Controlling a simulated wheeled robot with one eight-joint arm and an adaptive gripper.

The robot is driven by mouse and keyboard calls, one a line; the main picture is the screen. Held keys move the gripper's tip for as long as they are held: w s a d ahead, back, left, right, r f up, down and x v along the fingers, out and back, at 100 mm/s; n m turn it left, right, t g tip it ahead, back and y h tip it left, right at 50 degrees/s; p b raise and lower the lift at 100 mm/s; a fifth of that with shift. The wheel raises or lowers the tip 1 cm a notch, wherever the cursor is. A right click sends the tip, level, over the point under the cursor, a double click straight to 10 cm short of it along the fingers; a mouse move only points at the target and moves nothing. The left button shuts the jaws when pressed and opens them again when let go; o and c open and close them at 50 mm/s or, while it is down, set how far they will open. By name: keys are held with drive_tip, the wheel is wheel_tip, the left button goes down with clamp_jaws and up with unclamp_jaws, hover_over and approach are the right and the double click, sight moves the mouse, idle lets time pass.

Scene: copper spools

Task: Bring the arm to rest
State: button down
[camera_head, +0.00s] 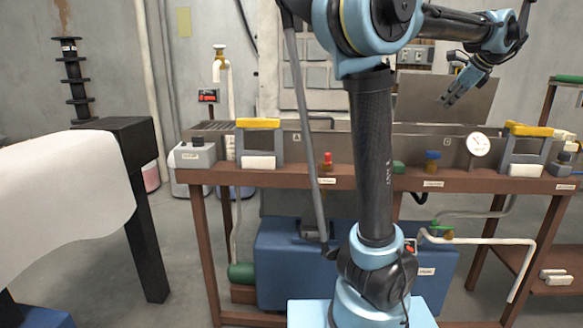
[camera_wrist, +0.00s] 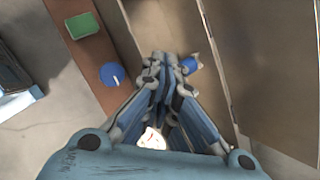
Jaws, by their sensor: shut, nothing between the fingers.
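My gripper (camera_head: 452,97) is at the upper right in the head view, raised in front of an upright grey-brown panel (camera_head: 440,98) behind the bench. It points down and to the left. In the wrist view my gripper (camera_wrist: 160,62) has its fingertips together in the middle of the picture, with nothing held between them. My arm rises from its base in the middle of the head view and bends to the right at the top.
A brown bench (camera_head: 250,177) with a metal trough stands behind my arm. It carries yellow-topped stands (camera_head: 257,123), a dial gauge (camera_head: 479,144), a blue knob (camera_head: 432,156) and a red knob (camera_head: 327,160). A white roll (camera_head: 60,190) is at the left.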

drive_tip(key=s+a+f+n+g, duration=0.2)
drive_tip(key=s+a+f+n, duration=0.3)
drive_tip(key=a+f, duration=0.55)
drive_tip(key=s+a+f+n+g, duration=0.2)
drive_tip(key=a+f+n, duration=0.55)
drive_tip(key=a, duration=0.55)
drive_tip(key=s+a+f+n+h, duration=0.1)
drive_tip(key=s+a+f+n, duration=0.3)
drive_tip(key=f, duration=0.5)
drive_tip(key=s+a+f+n+g+h, duration=0.1)
drive_tip(key=s+a+f+n, duration=0.3)
drive_tip(key=s+f+n, duration=0.5)
drive_tip(key=shift+s+a+f+g, duration=0.3)
drive_tip(key=shift+s+f, duration=0.3)
drive_tip(key=shift+s, duration=0.4)
